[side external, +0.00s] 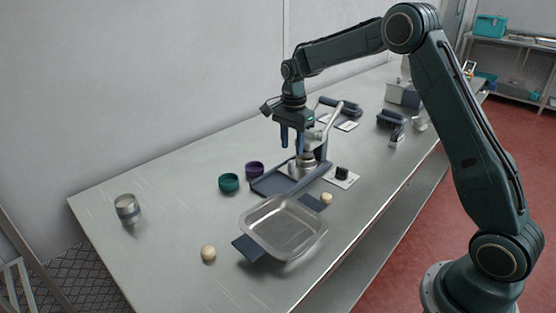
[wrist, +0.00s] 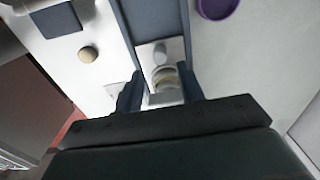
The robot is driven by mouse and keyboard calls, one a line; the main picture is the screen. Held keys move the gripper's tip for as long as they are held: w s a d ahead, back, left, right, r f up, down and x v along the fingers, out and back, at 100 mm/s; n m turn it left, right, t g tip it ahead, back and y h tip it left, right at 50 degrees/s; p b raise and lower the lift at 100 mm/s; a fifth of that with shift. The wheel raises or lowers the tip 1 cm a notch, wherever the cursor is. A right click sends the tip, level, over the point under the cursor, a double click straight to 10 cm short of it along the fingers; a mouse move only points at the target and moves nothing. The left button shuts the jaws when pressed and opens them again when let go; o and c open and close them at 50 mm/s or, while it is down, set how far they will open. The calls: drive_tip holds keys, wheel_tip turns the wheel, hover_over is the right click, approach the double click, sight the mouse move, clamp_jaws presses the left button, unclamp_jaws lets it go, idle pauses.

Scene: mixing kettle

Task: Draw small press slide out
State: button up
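The small press (side external: 275,184) stands mid-table, with a dark blue flat base frame and a metal upright and lever at its back. A pale metal slide part with a round cup-like piece (side external: 303,166) sits in the frame; it also shows in the wrist view (wrist: 161,54). My gripper (side external: 291,146) points down over the press, its blue fingers apart. In the wrist view, the fingers (wrist: 162,90) stand either side of the round metal piece, with nothing seen clamped. Whether they touch it I cannot tell. The lower part of the press is partly hidden by my gripper.
Purple (side external: 254,168) and green (side external: 229,183) cups stand left. A knob plate (side external: 342,175) is right. Pale balls (side external: 208,253) and a metal tin (side external: 127,208) lie nearby. The table's left part is mostly clear.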

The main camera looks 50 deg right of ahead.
sight(292, 162)
drive_tip(key=shift+f, duration=3.3)
drive_tip(key=shift+f, duration=0.2)
drive_tip(key=c, duration=0.7)
